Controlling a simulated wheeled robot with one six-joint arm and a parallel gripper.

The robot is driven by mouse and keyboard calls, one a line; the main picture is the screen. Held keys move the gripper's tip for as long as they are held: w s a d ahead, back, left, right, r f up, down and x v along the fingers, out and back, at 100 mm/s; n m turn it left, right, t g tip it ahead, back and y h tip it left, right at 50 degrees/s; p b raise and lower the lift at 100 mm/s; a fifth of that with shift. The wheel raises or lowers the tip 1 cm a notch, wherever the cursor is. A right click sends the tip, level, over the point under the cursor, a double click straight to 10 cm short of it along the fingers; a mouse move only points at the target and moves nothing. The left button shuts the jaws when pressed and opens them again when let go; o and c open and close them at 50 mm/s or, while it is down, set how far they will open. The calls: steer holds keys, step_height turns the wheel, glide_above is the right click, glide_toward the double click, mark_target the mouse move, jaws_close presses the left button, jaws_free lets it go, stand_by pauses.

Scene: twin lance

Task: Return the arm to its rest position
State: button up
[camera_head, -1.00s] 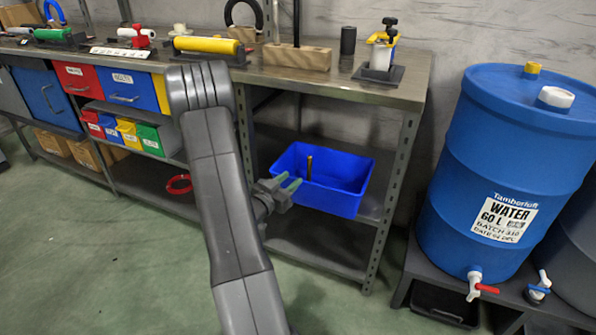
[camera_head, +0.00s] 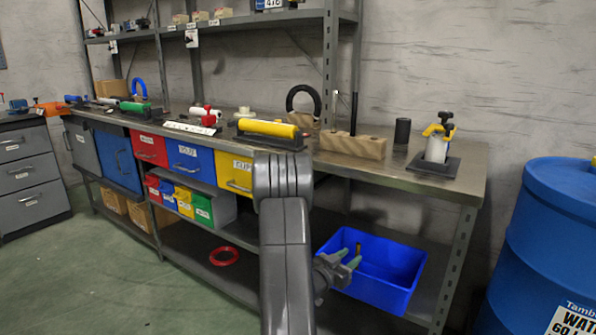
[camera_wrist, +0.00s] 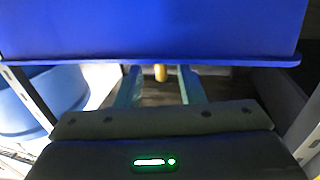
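My arm (camera_head: 285,250) reaches forward in the head view, with its elbow high in front of the bench. My gripper (camera_head: 351,257) is at the near left side of a blue bin (camera_head: 385,290) on the lower shelf. Its two pale green fingers are apart, and the wrist view shows a gap between them (camera_wrist: 160,90). A small brass-coloured piece (camera_head: 358,248) shows just beyond the fingertips; it also shows between the fingers in the wrist view (camera_wrist: 160,73). I cannot tell whether it touches anything. The blue surface of the bin (camera_wrist: 150,30) fills the top of the wrist view.
The workbench top (camera_head: 400,175) stands above the bin and carries a yellow-handled tool (camera_head: 268,128), a wooden block (camera_head: 352,146) and a small stand (camera_head: 437,150). A blue water barrel (camera_head: 555,240) is at the right. The floor (camera_head: 110,280) at left is clear.

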mark_target(358, 244)
steer(key=x, duration=0.3)
steer(key=b+x, duration=0.1)
steer(key=x, duration=0.1)
steer(key=shift+d+f, duration=0.1)
steer(key=shift+f, duration=0.15)
step_height(358, 244, up, 3)
steer(key=shift+f+p, duration=0.15)
steer(key=shift+p, duration=0.55)
steer(key=shift+r, duration=0.55)
steer(key=shift+s+f, duration=0.1)
